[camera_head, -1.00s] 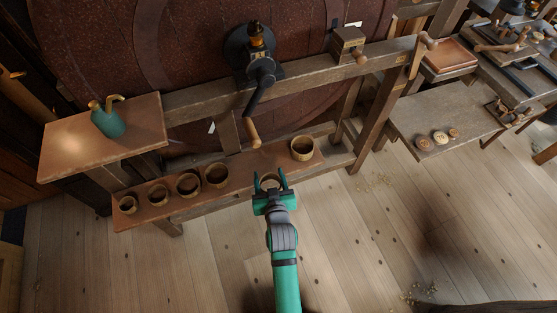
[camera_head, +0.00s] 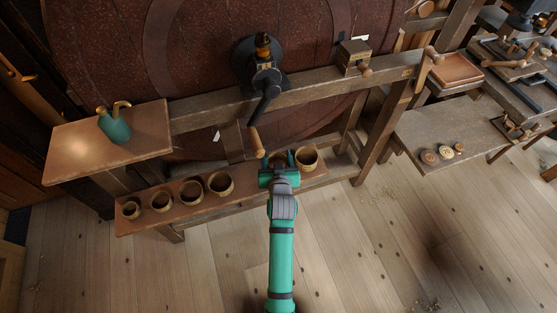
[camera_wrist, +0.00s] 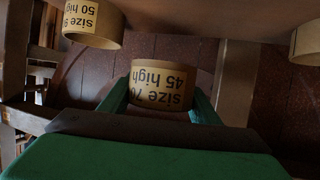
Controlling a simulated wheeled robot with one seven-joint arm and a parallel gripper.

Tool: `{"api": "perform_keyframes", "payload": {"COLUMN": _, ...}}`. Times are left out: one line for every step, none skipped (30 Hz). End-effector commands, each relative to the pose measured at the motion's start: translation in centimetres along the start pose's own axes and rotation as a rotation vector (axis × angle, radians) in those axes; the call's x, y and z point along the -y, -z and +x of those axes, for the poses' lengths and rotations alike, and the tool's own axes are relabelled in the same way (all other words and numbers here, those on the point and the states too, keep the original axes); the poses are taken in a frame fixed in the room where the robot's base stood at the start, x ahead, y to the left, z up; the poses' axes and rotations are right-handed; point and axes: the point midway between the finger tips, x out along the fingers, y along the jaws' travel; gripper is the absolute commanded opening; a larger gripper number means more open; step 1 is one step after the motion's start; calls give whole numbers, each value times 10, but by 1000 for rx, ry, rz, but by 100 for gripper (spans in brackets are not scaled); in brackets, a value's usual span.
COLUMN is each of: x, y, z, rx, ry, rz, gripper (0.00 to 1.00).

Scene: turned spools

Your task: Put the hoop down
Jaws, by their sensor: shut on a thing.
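My gripper (camera_head: 279,164) is at the front of the low brown shelf board (camera_head: 246,184), just left of its rightmost hoop (camera_head: 306,159). It is shut on a tan hoop (camera_wrist: 162,84), which shows upside down between the green fingers in the wrist view. Its label reads "size 70, 45 high". In the head view the held hoop is mostly hidden by my gripper. I cannot tell whether it touches the board. Several more hoops, such as one near the middle (camera_head: 220,183), stand in a row to the left. A hoop labelled "50 high" (camera_wrist: 92,22) shows at the wrist view's upper left.
A crank handle (camera_head: 257,142) hangs just above and left of my gripper. A beam (camera_head: 300,91) and a large dark red barrel (camera_head: 210,55) stand behind. A green oil can (camera_head: 115,125) is on the left side table. Round discs (camera_head: 429,156) lie on the right bench.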

Motion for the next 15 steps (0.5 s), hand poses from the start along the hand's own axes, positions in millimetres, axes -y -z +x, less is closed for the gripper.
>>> {"api": "perform_keyframes", "payload": {"x": -2, "y": -7, "z": 10, "rx": 5, "ry": 0, "rz": 1, "gripper": 36}}
{"api": "perform_keyframes", "payload": {"x": -2, "y": -10, "z": 16, "rx": 4, "ry": 0, "rz": 1, "gripper": 36}}
{"api": "perform_keyframes", "payload": {"x": -3, "y": -13, "z": 23, "rx": 3, "ry": 1, "rz": 2, "gripper": 36}}
{"api": "perform_keyframes", "payload": {"x": -4, "y": -16, "z": 27, "rx": 3, "ry": 1, "rz": 2, "gripper": 36}}
{"api": "perform_keyframes", "payload": {"x": -4, "y": -18, "z": 31, "rx": 3, "ry": 0, "rz": 2, "gripper": 36}}
{"api": "perform_keyframes", "payload": {"x": -5, "y": -20, "z": 36, "rx": 3, "ry": 1, "rz": 1, "gripper": 36}}
{"api": "perform_keyframes", "payload": {"x": -5, "y": -22, "z": 39, "rx": 2, "ry": 0, "rz": 1, "gripper": 36}}
{"api": "perform_keyframes", "payload": {"x": -6, "y": -23, "z": 41, "rx": 1, "ry": 0, "rz": 0, "gripper": 36}}
{"api": "perform_keyframes", "payload": {"x": -6, "y": -24, "z": 43, "rx": 1, "ry": 1, "rz": 0, "gripper": 36}}
{"api": "perform_keyframes", "payload": {"x": -6, "y": -25, "z": 44, "rx": 2, "ry": 1, "rz": 0, "gripper": 36}}
{"api": "perform_keyframes", "payload": {"x": -6, "y": -26, "z": 46, "rx": 2, "ry": 1, "rz": 0, "gripper": 36}}
{"api": "perform_keyframes", "payload": {"x": -6, "y": -28, "z": 48, "rx": 2, "ry": 1, "rz": 1, "gripper": 36}}
{"api": "perform_keyframes", "payload": {"x": -7, "y": -29, "z": 51, "rx": 2, "ry": 0, "rz": 1, "gripper": 36}}
{"api": "perform_keyframes", "payload": {"x": -7, "y": -31, "z": 54, "rx": 2, "ry": 0, "rz": 1, "gripper": 36}}
{"api": "perform_keyframes", "payload": {"x": -7, "y": -38, "z": 56, "rx": 5, "ry": 1, "rz": 2, "gripper": 36}}
